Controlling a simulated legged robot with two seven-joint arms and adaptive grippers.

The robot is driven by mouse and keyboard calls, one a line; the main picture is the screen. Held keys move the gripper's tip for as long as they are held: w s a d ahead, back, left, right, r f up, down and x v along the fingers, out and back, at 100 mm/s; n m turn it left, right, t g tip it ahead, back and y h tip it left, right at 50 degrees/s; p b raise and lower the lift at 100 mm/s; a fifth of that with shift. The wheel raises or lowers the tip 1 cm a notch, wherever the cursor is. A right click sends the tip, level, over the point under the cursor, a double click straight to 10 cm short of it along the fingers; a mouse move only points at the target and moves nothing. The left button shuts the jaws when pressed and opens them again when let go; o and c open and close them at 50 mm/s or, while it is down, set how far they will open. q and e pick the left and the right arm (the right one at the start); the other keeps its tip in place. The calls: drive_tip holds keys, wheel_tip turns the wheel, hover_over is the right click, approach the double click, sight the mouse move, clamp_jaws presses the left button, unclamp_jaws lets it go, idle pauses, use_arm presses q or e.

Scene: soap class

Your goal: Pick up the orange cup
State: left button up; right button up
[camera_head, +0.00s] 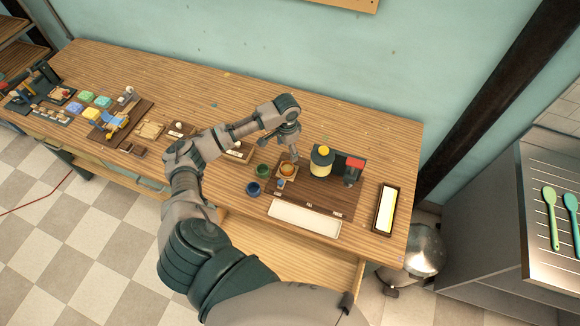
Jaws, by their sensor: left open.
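The orange cup (287,170) stands upright on the brown work mat (325,200) at the right part of the wooden table. My left arm reaches over the table from the left. My left gripper (294,155) points down just above and behind the orange cup, slightly to its right. It is open and empty; its fingers look small, and I cannot tell whether they touch the cup. My right gripper is not in view.
A green cup (262,171) and a blue cup (253,188) stand left of the orange cup. A white tray (304,218) lies in front. The table's back right is clear.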

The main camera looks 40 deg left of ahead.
use_arm(q)
hover_over(287, 170)
wheel_tip(287, 170, down, 8)
drive_tip(key=shift+r, duration=0.15)
drive_tip(key=shift+a+f, duration=0.1)
drive_tip(key=shift+f, duration=0.2)
drive_tip(key=f, duration=0.4)
drive_tip(key=shift+s+d+p, duration=0.1)
drive_tip(key=shift+d+p, duration=0.15)
drive_tip(key=shift+p, duration=0.15)
drive_tip(key=shift+d+f, duration=0.1)
drive_tip(key=shift+f, duration=0.4)
drive_tip(key=shift+a, duration=0.25)
drive_tip(key=c, duration=1)
